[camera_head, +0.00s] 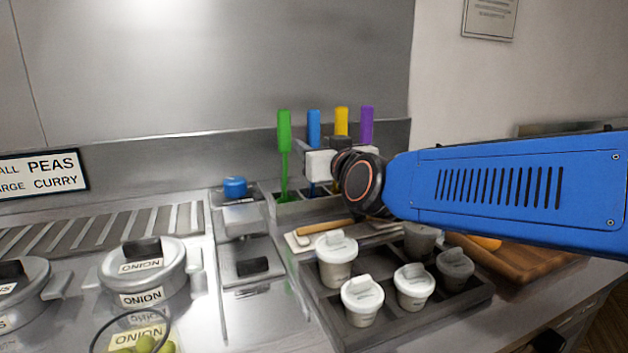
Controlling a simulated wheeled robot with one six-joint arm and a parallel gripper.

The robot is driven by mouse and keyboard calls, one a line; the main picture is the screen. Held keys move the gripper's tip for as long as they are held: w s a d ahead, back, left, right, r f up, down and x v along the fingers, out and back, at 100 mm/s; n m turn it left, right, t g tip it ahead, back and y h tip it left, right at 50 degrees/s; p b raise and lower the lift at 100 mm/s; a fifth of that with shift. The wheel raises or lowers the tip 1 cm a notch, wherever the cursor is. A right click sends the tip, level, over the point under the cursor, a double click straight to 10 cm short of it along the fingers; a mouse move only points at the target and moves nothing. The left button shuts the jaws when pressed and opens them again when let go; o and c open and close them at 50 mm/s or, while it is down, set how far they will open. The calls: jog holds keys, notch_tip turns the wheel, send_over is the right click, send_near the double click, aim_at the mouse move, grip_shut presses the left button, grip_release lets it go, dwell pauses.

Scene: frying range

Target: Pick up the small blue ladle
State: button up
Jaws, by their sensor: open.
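The small blue ladle (314,130) stands upright in a metal holder (289,209) at the back of the counter, its blue handle on top. It is between a green-handled utensil (284,135) on the left and a yellow-handled one (341,121) on the right. My gripper (314,160) is open at the ladle's height, reaching in from the right. Its pale jaw covers the middle of the ladle's shaft. I cannot tell whether the jaws are around the shaft or in front of it. The ladle's lower end is mostly hidden.
A purple-handled utensil (366,126) stands right of the yellow one, close to my wrist. A blue-topped container (235,187) and onion pots (143,268) are to the left. The steel wall is close behind.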

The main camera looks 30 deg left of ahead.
jog(key=shift+x, duration=2.65)
jog(key=shift+r, duration=0.15)
grip_shut()
